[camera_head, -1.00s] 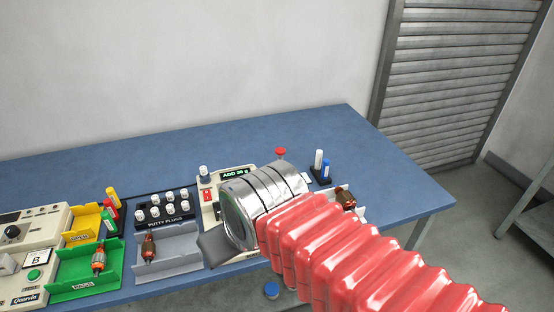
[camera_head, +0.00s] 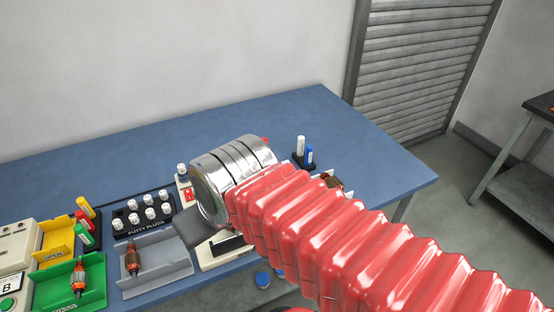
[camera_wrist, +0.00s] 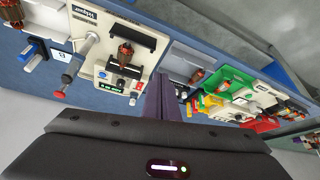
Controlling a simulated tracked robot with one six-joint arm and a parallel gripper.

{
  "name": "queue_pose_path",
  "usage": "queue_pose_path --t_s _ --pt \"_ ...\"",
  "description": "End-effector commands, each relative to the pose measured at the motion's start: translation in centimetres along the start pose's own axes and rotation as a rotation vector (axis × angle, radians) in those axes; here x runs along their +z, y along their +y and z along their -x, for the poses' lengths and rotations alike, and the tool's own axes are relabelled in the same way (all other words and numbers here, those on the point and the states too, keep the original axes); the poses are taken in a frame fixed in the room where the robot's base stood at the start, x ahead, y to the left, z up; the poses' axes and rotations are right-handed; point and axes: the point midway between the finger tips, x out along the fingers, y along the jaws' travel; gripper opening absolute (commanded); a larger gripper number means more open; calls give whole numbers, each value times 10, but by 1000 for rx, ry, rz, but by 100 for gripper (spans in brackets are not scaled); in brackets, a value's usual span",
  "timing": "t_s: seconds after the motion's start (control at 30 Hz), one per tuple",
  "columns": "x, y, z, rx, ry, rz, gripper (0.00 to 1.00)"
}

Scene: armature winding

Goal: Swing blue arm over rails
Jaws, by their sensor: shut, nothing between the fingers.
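In the wrist view my gripper (camera_wrist: 164,85) is shut and empty, its dark fingers pointing toward the bench beside the cream balancing machine (camera_wrist: 104,73). A copper-wound armature (camera_wrist: 125,52) lies across that machine near a black bar (camera_wrist: 120,32). A grey post (camera_wrist: 88,42) with a red knob (camera_wrist: 60,94) is at its left. I cannot clearly make out a blue arm; blue shapes (camera_wrist: 38,45) show left of the machine. In the head view my arm hides most of the machine (camera_head: 222,253), and the fingertips are hidden.
The blue bench (camera_head: 225,115) is clear at the back. White and blue markers (camera_head: 309,154) stand right of my arm. The plug rack (camera_head: 145,217), grey tray (camera_head: 160,280), green tray (camera_head: 45,290) and yellow tray (camera_head: 57,238) lie left.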

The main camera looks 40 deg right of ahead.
Motion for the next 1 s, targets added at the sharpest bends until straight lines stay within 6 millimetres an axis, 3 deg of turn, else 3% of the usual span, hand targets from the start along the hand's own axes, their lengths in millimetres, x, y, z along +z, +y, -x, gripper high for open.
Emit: queue_pose_path --t_s 0.27,0.57,0.77,1.0 --pt "-20 31 -10 -13 -57 -80 0" --pt "-50 87 -27 -64 -104 -200 0" --pt "-65 136 -39 -104 -101 -284 0" --pt "-74 208 -52 -150 -62 -389 0"
